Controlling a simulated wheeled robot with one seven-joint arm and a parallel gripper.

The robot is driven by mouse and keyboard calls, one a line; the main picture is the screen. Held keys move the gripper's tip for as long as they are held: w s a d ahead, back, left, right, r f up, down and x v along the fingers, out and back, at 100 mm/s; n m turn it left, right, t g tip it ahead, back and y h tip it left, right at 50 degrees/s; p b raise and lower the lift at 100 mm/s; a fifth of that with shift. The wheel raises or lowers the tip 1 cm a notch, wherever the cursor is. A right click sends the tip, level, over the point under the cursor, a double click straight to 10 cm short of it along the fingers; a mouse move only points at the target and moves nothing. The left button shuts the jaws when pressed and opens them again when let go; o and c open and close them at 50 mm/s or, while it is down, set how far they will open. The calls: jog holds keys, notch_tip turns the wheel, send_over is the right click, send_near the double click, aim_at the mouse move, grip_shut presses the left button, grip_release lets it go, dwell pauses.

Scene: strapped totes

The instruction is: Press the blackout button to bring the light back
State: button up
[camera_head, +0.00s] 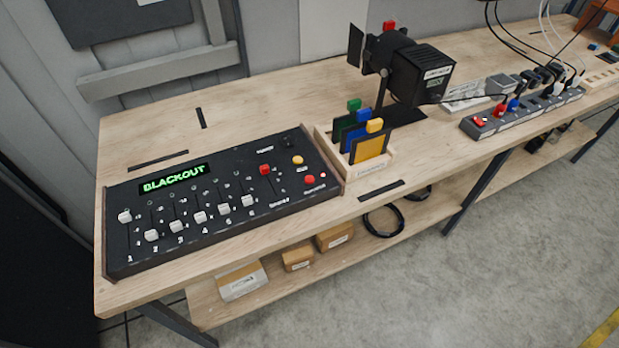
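A black lighting console (222,203) lies on the left end of the wooden bench. Its small display (173,177) reads BLACKOUT in green letters. Several white-capped faders (200,217) stand in a row, the leftmost set higher than its neighbours. The labels there are too small to read. A black stage lamp (415,72) stands on the bench, its front face turned away. My gripper is not in view.
A wooden rack (376,165) with coloured filter frames stands right of the console. A power strip (520,115) with plugs and cables lies further right on the bench (140,140). Boxes (297,258) and a coiled cable (384,221) are on the lower shelf. Grey floor (480,270) in front is clear.

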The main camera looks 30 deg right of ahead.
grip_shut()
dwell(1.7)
